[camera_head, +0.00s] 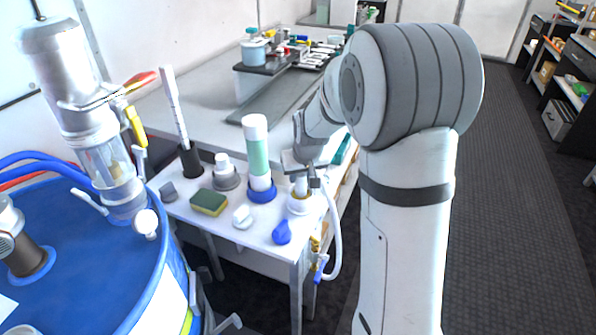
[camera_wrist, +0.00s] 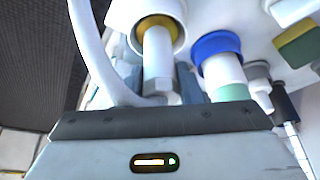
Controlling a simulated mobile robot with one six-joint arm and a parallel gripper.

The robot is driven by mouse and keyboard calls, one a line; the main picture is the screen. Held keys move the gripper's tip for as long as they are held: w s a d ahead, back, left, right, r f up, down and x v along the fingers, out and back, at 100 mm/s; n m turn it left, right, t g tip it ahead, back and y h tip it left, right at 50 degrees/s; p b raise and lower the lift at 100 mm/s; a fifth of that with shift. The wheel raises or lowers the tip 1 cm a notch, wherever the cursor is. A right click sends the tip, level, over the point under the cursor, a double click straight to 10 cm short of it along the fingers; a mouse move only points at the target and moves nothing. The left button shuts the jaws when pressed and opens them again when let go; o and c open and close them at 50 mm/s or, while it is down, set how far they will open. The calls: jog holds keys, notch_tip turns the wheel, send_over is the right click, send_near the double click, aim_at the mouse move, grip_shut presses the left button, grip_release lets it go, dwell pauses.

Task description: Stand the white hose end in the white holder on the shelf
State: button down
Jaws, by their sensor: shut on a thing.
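The white hose end (camera_wrist: 158,58) is between the fingers of my gripper (camera_wrist: 161,86), which is shut on it. In the head view my gripper (camera_head: 303,180) is over the white holder (camera_head: 299,206) at the shelf's front right corner. The holder (camera_wrist: 118,14) has a yellow-brown inner ring in the wrist view. The hose end's tip overlaps that ring and appears to be inside it; I cannot tell how deep it sits. The hose end looks about upright (camera_head: 301,188). The white hose (camera_head: 336,235) loops down past the shelf's right edge.
The small white shelf (camera_head: 262,233) also bears a green-and-white tube in a blue base (camera_head: 262,193), a blue lump (camera_head: 281,232), a sponge (camera_head: 209,203) and a grey-based white fitting (camera_head: 224,176). A blue drum (camera_head: 80,265) stands at left. Floor at right is clear.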

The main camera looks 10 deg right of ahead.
jog(key=shift+w+f, duration=0.1)
jog(key=shift+f, duration=0.6)
jog(key=shift+b, duration=0.5)
dwell(0.6)
jog(key=shift+f+b, duration=0.45)
jog(key=shift+f, duration=0.1)
jog(key=c, duration=1.3)
grip_release()
jog(key=shift+s, duration=0.2)
jog(key=p+v, duration=0.5)
jog(key=v, duration=0.6)
jog(key=shift+p, duration=0.4)
